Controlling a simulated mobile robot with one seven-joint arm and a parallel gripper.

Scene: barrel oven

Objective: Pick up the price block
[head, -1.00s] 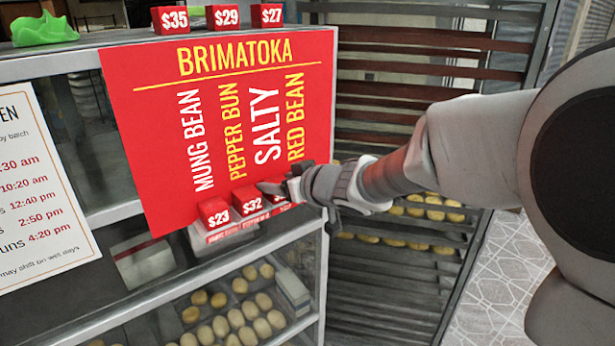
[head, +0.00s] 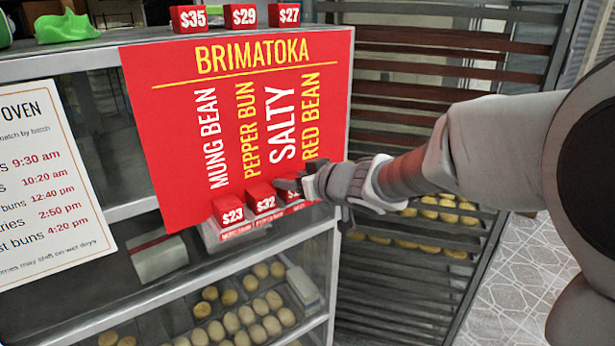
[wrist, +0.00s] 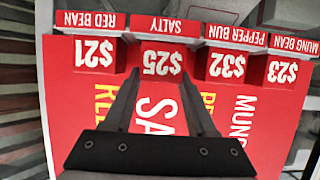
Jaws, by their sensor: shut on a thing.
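Red price blocks with white figures stand in a row on the labelled ledge below the red BRIMATOKA board. The $25 block (wrist: 163,62) is in the salty slot, and my gripper (wrist: 160,82) is shut on it, one finger on each side. In the head view my gripper (head: 304,184) hides most of that block (head: 288,185). The $32 block (wrist: 226,65) and $23 block (wrist: 282,72) are to its right in the wrist view, and the $21 block (wrist: 95,55) to its left. The head view shows the $23 block (head: 229,210) and $32 block (head: 263,198) left of my gripper.
The red board (head: 170,130) rises right behind the blocks. More price blocks, such as the $29 block (head: 240,16), sit on top of the display case. The slatted rack (head: 430,100) with buns stands to the right. A white notice (head: 45,180) is at left.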

